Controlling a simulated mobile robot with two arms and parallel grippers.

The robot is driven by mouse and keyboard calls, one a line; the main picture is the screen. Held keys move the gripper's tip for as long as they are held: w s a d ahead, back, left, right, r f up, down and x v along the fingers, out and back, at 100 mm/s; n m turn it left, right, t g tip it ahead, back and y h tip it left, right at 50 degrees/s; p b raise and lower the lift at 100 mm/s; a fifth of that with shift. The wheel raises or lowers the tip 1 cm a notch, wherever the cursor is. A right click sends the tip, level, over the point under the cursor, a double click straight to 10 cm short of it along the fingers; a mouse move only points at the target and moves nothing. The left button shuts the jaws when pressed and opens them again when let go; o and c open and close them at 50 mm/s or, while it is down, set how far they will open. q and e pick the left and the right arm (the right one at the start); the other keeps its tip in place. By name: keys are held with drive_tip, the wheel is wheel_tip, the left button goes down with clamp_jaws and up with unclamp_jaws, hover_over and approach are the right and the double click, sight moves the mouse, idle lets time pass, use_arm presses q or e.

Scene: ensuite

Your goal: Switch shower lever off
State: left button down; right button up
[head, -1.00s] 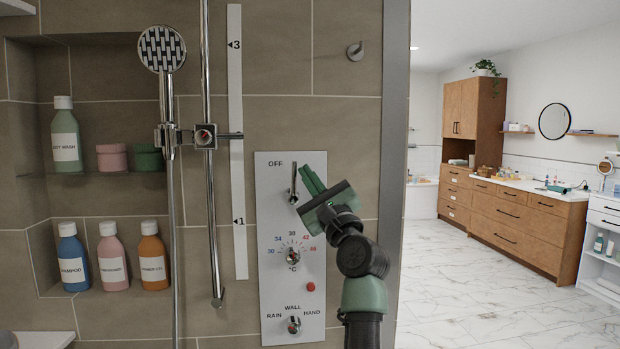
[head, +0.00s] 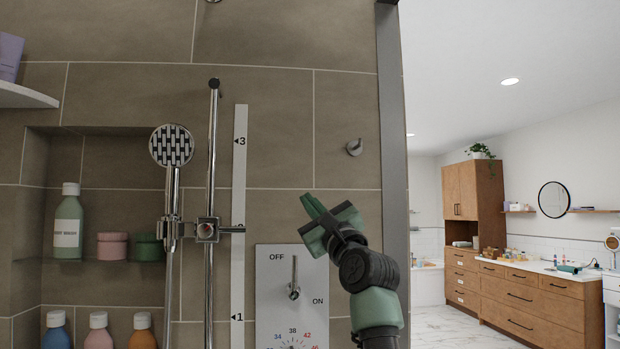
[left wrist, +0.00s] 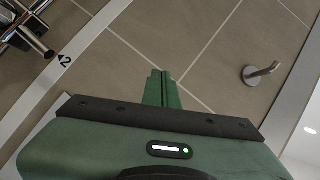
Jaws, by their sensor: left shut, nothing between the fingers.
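The shower control panel (head: 264,285) is a pale plate on the tiled wall, low in the middle of the head view, marked OFF at top left and ON at right. My left gripper (head: 308,200) is green, shut and empty. It shows above and to the right of the lever, apart from it. In the left wrist view its closed fingers (left wrist: 161,88) are in front of bare tile, and the lever is out of sight. My right gripper is not in view.
A hand shower (head: 171,147) hangs on a rail left of the panel, beside a white scale strip (head: 239,200). A wall hook (head: 354,147) is above my gripper. A metal edge post (head: 391,120) bounds the wall at right. A niche holds bottles.

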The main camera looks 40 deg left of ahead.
use_arm(q)
wheel_tip(320, 180, up, 6)
idle(0.7)
